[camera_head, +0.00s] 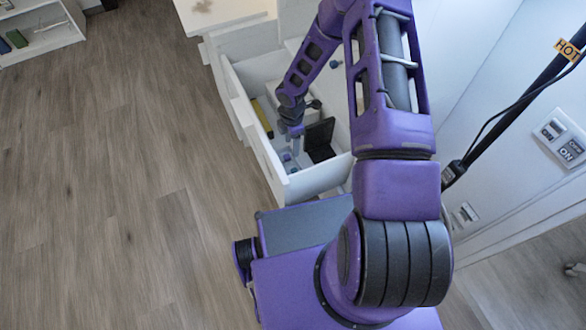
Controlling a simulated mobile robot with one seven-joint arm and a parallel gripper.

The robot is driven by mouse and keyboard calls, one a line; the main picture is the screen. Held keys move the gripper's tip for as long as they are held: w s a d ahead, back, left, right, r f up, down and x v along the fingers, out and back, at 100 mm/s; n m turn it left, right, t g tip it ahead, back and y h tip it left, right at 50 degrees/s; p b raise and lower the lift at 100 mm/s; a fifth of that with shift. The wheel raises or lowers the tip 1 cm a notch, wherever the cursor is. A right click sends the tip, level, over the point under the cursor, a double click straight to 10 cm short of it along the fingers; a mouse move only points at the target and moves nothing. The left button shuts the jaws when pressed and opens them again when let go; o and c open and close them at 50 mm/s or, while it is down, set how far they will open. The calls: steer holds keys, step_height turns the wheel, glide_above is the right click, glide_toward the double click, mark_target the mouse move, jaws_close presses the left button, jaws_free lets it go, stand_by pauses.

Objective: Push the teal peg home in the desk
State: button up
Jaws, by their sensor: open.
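A small teal-blue piece (335,64) shows on the white desk (345,85), right of my forearm; it may be the teal peg, but it is too small to be sure. My gripper (294,143) points down over the open white drawer of the desk, to the left of and nearer than that piece. It is open. Its fingertips are small, and I cannot tell whether they touch anything. My arm hides part of the desk.
The open drawer (262,160) holds a black object (320,139), a yellow object (262,118) and pale blue items (290,163). A wall with a switch plate (559,137) and a dark pole (520,95) stand right. The wooden floor (120,180) is clear left.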

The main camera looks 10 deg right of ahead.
steer(key=b, duration=0.2)
glide_above(294, 170)
steer(key=f, duration=1)
steer(key=shift+a+f, duration=0.3)
steer(key=shift+f, duration=0.1)
steer(key=shift+d+f, duration=0.2)
steer(key=shift+f, duration=1.15)
steer(key=shift+d+f, duration=0.15)
steer(key=shift+f, duration=1.2)
jaws_close()
